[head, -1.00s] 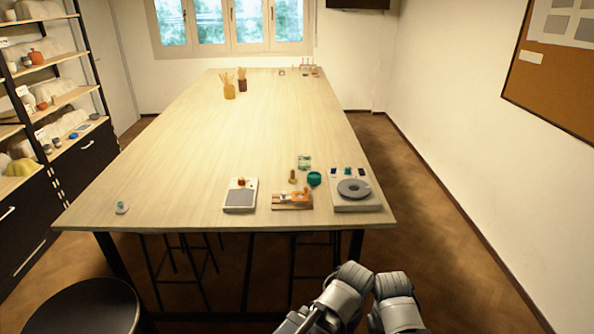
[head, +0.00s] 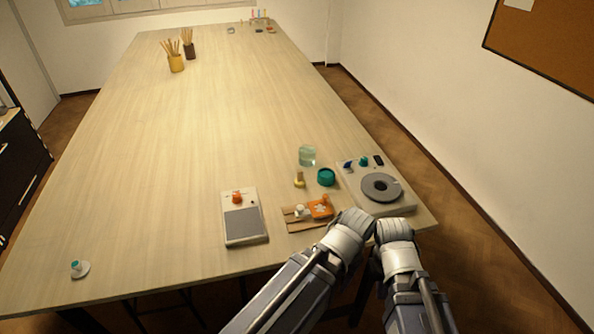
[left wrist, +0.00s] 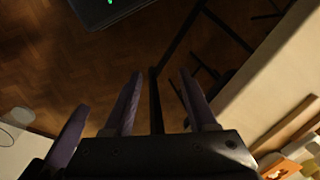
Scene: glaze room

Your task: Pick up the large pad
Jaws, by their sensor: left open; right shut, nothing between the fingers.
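I cannot tell which thing is the large pad. A white board with a flat grey rectangular pad (head: 244,226) and an orange knob lies near the table's front edge. To its right, a pale device carries a round grey disc (head: 381,187). My left gripper (left wrist: 161,75) is open and empty in the left wrist view, with floor beyond its fingers. In the head view its arm reaches to the table's front edge. My right gripper (head: 393,230) is beside it, shut and empty, in front of the device. Its fingertips are hard to make out.
An orange part (head: 320,207) sits on a wooden board between pad and device. A teal cup (head: 326,177), a glass jar (head: 307,155) and a small brass piece (head: 299,180) stand behind it. The table's middle is clear.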

